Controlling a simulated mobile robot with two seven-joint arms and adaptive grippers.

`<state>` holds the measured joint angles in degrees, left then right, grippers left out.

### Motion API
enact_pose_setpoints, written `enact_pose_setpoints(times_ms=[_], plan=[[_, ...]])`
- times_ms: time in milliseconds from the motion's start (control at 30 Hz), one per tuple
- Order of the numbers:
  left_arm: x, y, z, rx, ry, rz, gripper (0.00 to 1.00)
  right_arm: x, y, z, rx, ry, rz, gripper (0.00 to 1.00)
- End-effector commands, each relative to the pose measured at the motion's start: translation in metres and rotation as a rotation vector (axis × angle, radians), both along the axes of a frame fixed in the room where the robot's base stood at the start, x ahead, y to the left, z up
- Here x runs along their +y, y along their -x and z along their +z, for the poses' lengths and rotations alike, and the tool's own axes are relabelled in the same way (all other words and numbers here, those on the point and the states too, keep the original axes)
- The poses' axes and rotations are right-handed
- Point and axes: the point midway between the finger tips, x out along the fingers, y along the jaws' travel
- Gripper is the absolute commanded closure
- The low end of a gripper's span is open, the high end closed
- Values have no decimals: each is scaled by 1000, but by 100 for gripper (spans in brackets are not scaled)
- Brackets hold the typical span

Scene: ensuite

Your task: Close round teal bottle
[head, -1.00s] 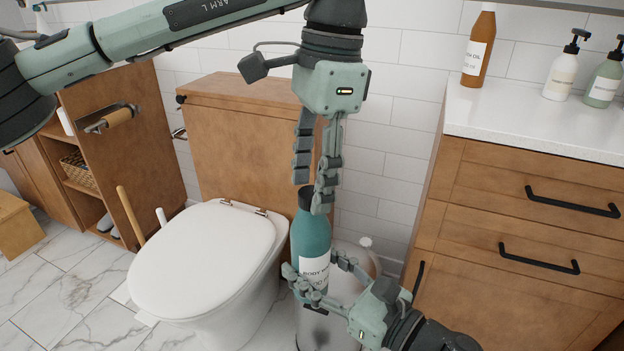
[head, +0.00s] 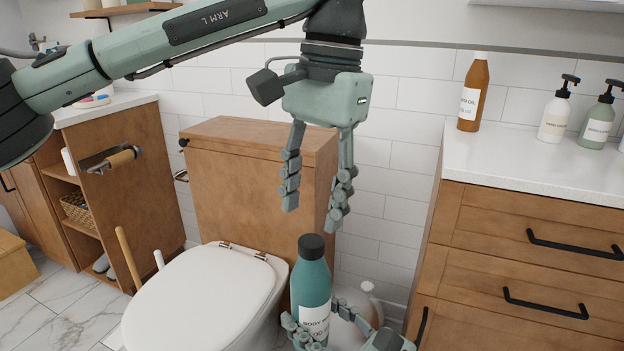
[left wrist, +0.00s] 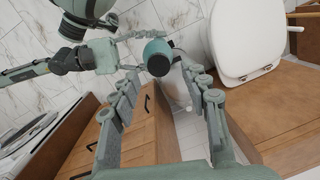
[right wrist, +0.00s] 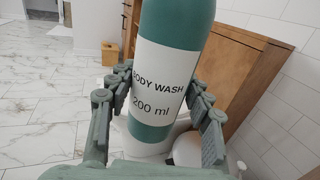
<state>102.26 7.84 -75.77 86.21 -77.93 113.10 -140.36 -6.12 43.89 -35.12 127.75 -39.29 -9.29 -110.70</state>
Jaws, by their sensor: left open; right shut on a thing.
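The round teal bottle (head: 311,285) stands upright with a black cap (head: 311,246) seated on its top and a white body wash label. My right gripper (head: 318,333) is shut on its lower part; the right wrist view shows the bottle (right wrist: 176,40) between both fingers. My left gripper (head: 315,207) is open and empty, pointing down above the cap, apart from it. In the left wrist view the cap (left wrist: 158,64) lies ahead, between and beyond the open fingers. Whether the cap is screwed tight cannot be told.
A toilet with a white lid (head: 205,295) is left of the bottle, with a wooden cistern box (head: 235,170) behind. A white bin is partly hidden below.

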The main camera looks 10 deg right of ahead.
Motion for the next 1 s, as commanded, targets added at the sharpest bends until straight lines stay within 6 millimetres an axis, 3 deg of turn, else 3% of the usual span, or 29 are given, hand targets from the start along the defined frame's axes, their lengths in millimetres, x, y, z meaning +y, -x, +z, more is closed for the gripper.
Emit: enact_pose_setpoints(times_ms=[1000], plan=[[1,0,16,-231,-18,2589,54,0,0,2,-3,-1,1,100]])
